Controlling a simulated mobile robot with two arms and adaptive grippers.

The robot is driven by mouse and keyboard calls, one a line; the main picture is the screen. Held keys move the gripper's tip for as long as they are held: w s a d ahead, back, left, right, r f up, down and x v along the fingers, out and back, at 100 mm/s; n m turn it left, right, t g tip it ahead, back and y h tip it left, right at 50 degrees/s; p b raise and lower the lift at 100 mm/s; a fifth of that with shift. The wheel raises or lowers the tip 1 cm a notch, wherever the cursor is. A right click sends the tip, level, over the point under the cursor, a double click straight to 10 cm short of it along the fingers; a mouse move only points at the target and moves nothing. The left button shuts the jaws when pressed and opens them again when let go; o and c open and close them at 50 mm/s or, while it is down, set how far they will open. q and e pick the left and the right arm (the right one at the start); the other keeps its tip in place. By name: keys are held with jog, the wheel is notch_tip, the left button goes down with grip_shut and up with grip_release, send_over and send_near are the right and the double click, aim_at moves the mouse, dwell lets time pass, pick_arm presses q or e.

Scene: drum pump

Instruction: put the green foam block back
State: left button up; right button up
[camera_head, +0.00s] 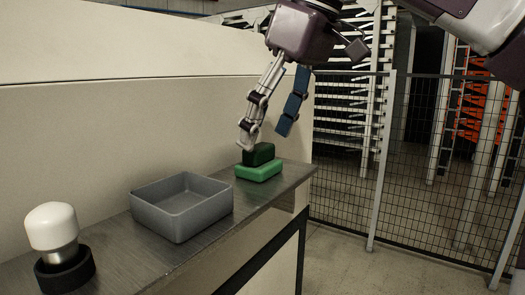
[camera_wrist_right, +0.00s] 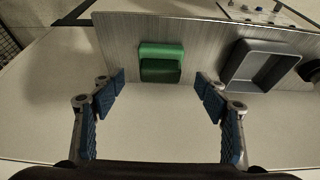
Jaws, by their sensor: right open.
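A bright green block (camera_head: 259,172) lies near the right end of the grey shelf, with a darker green block (camera_head: 259,154) against its far side and rising above it. In the right wrist view the bright green block (camera_wrist_right: 161,50) and the dark green block (camera_wrist_right: 161,72) sit side by side. I cannot tell whether they are joined. My right gripper (camera_head: 266,132) is open and empty, above the blocks and pointing down. Its fingers (camera_wrist_right: 158,90) are spread wider than the blocks in the wrist view. My left gripper is not in view.
A grey open tray (camera_head: 181,222) stands left of the blocks and looks empty. Farther left, a white-capped part (camera_head: 51,227) sits in a black ring (camera_head: 64,271). A beige wall (camera_head: 110,140) runs behind the shelf (camera_head: 125,238). A mesh fence (camera_head: 420,170) stands at the right.

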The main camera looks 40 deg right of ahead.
jog(key=shift+v, duration=1.5)
jog(key=shift+w+d, duration=0.1)
